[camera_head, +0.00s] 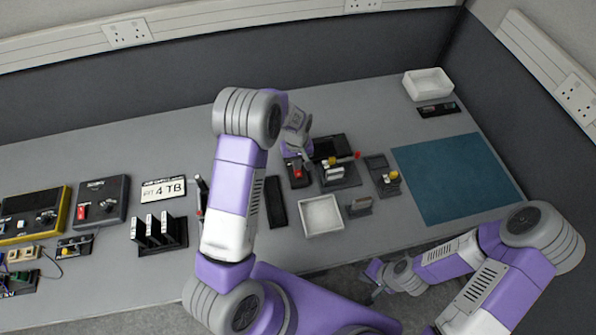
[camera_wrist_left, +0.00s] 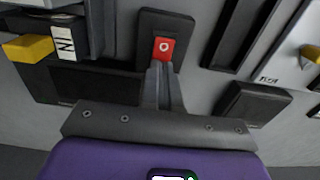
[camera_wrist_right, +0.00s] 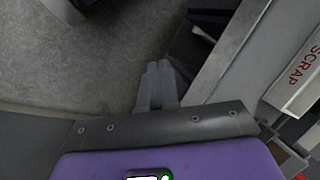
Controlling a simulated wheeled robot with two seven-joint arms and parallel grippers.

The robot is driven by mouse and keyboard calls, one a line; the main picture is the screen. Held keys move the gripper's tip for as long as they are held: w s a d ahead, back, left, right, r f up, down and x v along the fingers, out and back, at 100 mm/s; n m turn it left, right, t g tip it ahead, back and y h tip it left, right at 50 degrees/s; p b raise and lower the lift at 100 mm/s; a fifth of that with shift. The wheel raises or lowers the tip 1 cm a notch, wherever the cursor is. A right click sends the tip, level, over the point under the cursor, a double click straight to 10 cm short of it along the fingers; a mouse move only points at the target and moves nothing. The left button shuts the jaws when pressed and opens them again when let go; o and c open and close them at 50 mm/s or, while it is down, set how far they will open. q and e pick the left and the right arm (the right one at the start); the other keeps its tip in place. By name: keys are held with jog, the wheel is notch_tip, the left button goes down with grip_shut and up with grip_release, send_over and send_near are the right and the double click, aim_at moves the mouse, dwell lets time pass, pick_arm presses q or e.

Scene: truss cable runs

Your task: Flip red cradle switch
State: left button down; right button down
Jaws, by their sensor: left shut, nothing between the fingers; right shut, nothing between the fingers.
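A red switch (camera_head: 298,174) sits on a small dark cradle (camera_head: 292,182) near the middle of the table. In the left wrist view the red switch (camera_wrist_left: 164,46) carries a white ring mark, on its dark cradle (camera_wrist_left: 178,22). My left gripper (camera_head: 307,163) is shut and empty, reaching down at the cradle. In the left wrist view its closed fingertips (camera_wrist_left: 160,68) are right at the near edge of the red switch; I cannot tell if they touch. My right gripper (camera_head: 374,290) is shut and empty, low beyond the table's front edge; its closed fingers also show in the right wrist view (camera_wrist_right: 158,70).
A dark holder with yellow and red parts (camera_head: 340,175) stands right of the cradle. A white tray (camera_head: 321,214) and a black tray (camera_head: 276,202) lie in front. Another red switch (camera_head: 82,212) is on a device at left. The teal mat (camera_head: 455,175) is clear.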

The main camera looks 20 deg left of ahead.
pick_arm(q)
notch_tip(320, 180, up, 6)
jog(key=p, duration=0.4)
jog(key=shift+r, duration=0.2)
dwell(0.4)
